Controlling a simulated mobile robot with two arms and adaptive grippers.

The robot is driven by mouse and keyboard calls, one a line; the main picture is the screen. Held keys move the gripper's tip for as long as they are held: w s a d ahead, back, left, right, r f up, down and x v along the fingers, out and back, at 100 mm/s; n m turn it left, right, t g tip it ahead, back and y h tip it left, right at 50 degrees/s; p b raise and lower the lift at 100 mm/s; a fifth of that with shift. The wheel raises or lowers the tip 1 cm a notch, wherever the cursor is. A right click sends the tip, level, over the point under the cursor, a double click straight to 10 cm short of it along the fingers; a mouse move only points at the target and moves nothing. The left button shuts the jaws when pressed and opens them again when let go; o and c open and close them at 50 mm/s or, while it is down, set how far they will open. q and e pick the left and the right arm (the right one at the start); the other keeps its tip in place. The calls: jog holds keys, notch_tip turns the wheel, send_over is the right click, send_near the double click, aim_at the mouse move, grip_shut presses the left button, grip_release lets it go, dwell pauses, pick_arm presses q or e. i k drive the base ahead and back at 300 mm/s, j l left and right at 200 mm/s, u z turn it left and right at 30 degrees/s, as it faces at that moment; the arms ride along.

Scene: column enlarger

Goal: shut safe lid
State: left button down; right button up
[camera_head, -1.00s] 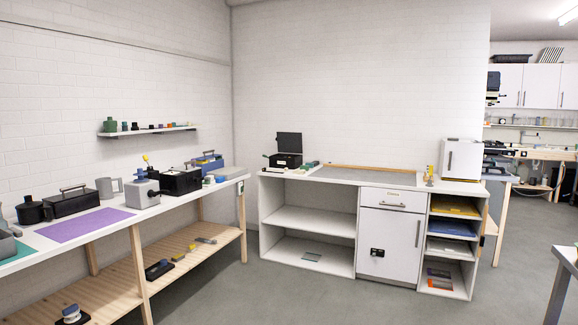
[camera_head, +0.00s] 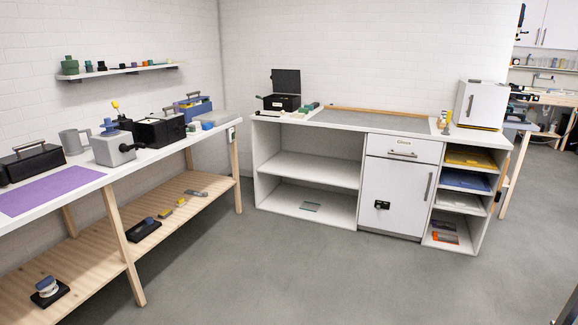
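A black box (camera_head: 282,103), which looks like the safe, stands on the left end of the white counter against the back wall. Its dark lid (camera_head: 286,81) is raised, standing upright at the rear of the box. The inside of the box is too small and dark to make out. Neither of my grippers is in view.
The white counter (camera_head: 337,121) has open shelves, a drawer and a door below. A white cabinet (camera_head: 482,104) stands at its right end. A wooden bench (camera_head: 90,185) with boxes and a purple mat runs along the left wall. Grey floor (camera_head: 300,265) before the counter is clear.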

aim_at(284, 81)
jog(key=i+u, duration=0.15)
jog(key=i, duration=3.8)
jog(key=i+j+z, duration=0.1)
jog(key=i, duration=1.1)
